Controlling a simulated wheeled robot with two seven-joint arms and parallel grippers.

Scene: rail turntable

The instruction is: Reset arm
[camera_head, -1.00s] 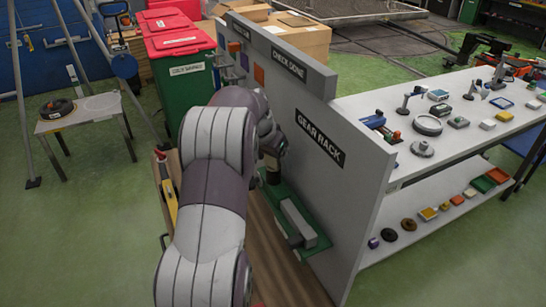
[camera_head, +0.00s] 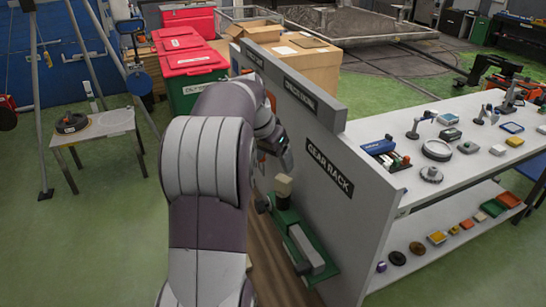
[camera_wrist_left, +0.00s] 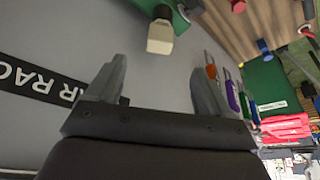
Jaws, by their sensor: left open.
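My left arm reaches in from the bottom of the head view, and its gripper (camera_head: 284,158) is near the grey panel labelled GEAR RACK (camera_head: 360,225), mostly hidden by the wrist. In the left wrist view the left gripper (camera_wrist_left: 157,90) is open, its two fingers spread with nothing between them. A cream block-shaped handle (camera_wrist_left: 160,37) lies just beyond the fingertips, apart from them. It also shows in the head view on a green fixture (camera_head: 305,250) with a grey bar, below the gripper. The right gripper is out of view.
A white table (camera_head: 455,165) with several small parts stands right of the panel, with a lower shelf (camera_head: 440,235). Red-lidded bins (camera_head: 195,63) and a cardboard box (camera_head: 300,65) are behind. Several coloured handles (camera_wrist_left: 232,95) hang near the left gripper.

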